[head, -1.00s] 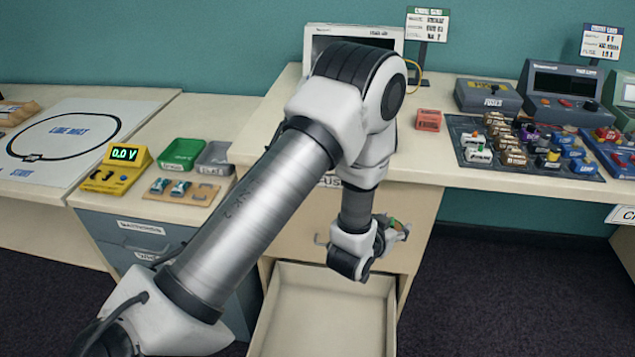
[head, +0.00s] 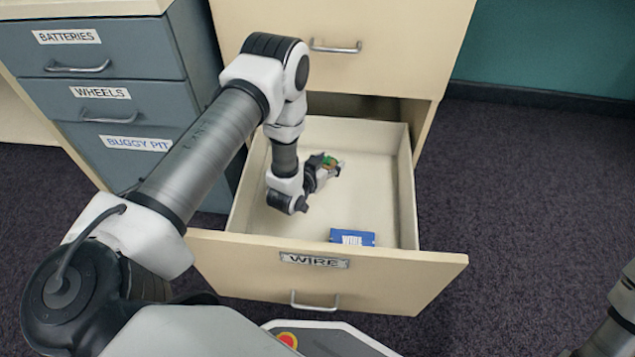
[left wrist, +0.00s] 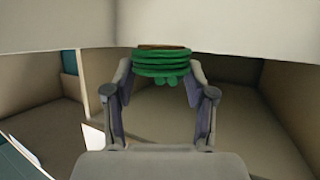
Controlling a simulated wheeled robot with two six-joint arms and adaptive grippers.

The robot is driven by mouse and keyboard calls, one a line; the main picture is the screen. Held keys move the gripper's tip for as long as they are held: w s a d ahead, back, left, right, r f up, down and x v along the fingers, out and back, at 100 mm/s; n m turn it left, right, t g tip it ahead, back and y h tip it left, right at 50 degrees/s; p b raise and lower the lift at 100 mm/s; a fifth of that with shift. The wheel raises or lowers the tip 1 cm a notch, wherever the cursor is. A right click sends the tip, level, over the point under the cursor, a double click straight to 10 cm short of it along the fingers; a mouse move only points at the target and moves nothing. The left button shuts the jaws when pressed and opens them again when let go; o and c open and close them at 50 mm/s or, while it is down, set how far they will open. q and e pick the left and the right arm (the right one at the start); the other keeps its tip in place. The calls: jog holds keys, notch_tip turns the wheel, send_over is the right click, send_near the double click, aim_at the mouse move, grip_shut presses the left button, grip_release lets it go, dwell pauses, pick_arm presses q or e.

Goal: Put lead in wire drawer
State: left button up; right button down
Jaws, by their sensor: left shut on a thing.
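The wire drawer (head: 375,195) is pulled open, with a WIRE label on its front. My left gripper (head: 328,164) is over the inside of the drawer in the head view. It is shut on the lead, a coiled green bundle that shows between the fingertips in the left wrist view (left wrist: 162,62). In the head view only a small green bit of the lead (head: 330,161) shows at the fingers. A blue WIRE card or box (head: 352,237) lies in the drawer near its front. I cannot tell whether the lead touches the drawer floor. My right gripper is not in view.
A closed drawer with a metal handle (head: 336,47) is above the open one. A grey cabinet (head: 80,60) with drawers labelled BATTERIES, WHEELS and BUGGY PIT stands to the left. The dark carpet (head: 530,190) to the right is clear.

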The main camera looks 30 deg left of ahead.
pick_arm(q)
jog(key=shift+f+b, duration=3)
jog(key=shift+f, duration=2.6)
jog(key=shift+s, duration=0.1)
jog(key=o, duration=1.1)
jog(key=shift+r, duration=0.15)
jog(key=s+r+p, duration=0.1)
jog(key=s+p, duration=0.1)
jog(key=s+r+p, duration=0.1)
jog(key=r+p, duration=0.1)
jog(key=shift+s, duration=0.4)
jog(key=p+v, duration=0.3)
jog(key=v, duration=0.4)
jog(key=shift+s, duration=0.4)
jog(key=shift+f, duration=0.1)
